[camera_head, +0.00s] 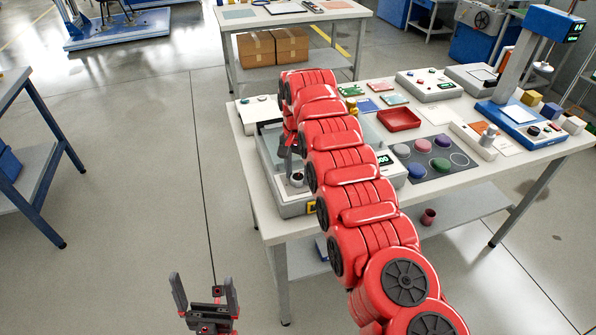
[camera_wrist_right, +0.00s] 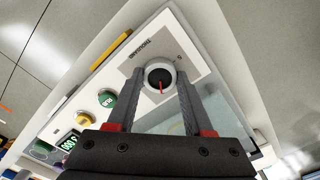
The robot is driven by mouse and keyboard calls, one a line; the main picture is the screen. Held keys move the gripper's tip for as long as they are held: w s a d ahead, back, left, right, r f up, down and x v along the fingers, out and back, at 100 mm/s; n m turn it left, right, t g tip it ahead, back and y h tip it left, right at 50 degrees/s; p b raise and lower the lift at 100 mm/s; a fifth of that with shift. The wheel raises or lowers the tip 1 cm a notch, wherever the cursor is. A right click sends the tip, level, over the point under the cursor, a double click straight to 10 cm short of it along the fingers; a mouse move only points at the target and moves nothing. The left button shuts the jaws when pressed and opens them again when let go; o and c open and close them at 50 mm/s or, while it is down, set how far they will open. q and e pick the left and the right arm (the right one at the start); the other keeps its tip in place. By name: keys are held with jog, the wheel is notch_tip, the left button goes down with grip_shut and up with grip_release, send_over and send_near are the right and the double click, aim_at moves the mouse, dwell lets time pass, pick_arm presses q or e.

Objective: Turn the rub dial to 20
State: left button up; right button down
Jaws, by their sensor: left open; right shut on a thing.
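The rub dial (camera_wrist_right: 160,79) is a round dark knob with a red pointer and a pale rim, on the tester's white panel. It also shows in the head view (camera_head: 297,179) at the tester's front left. My right gripper (camera_wrist_right: 161,85) points at the panel, with one finger on each side of the dial, shut on it. In the head view the right gripper (camera_head: 291,158) is partly hidden by my red arm. The dial's scale marks are too small to read. My left gripper (camera_head: 205,300) is open and empty, low over the floor, away from the table.
The tester (camera_head: 293,210) stands at the left of the white table (camera_head: 262,228). Its panel has a green button (camera_wrist_right: 107,98), a yellow button (camera_wrist_right: 84,120) and a green display (camera_wrist_right: 70,141). A red tray (camera_head: 399,119) and a grey mat with coloured discs (camera_head: 460,158) lie to the right.

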jog(key=m+p, duration=0.1)
jog(key=m, duration=0.4)
jog(key=shift+m, duration=0.3)
jog(key=m, duration=0.5)
jog(key=shift+p, duration=0.3)
jog(key=shift+m, duration=0.4)
jog(key=shift+c, duration=1.5)
grip_release()
jog(key=shift+r, duration=0.1)
